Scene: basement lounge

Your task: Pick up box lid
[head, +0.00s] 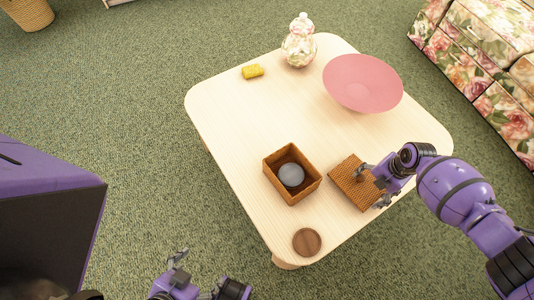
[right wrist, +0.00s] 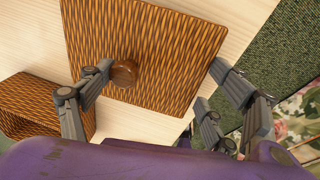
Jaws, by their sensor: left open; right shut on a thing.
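The box lid (head: 349,180) is a square woven brown panel with a round wooden knob (right wrist: 125,73). It is at the right side of the table and also fills the upper middle of the right wrist view (right wrist: 165,45). My right gripper (head: 373,184) is shut on the lid, with fingers beside the knob and at the lid's edge. I cannot tell whether the lid is clear of the tabletop. The open woven box (head: 305,189) stands left of the lid, with a grey round thing (head: 291,174) inside. My left gripper (head: 200,273) is open and empty, off the table's near side.
The table's middle is clear. A floral sofa (head: 480,60) stands at the right.

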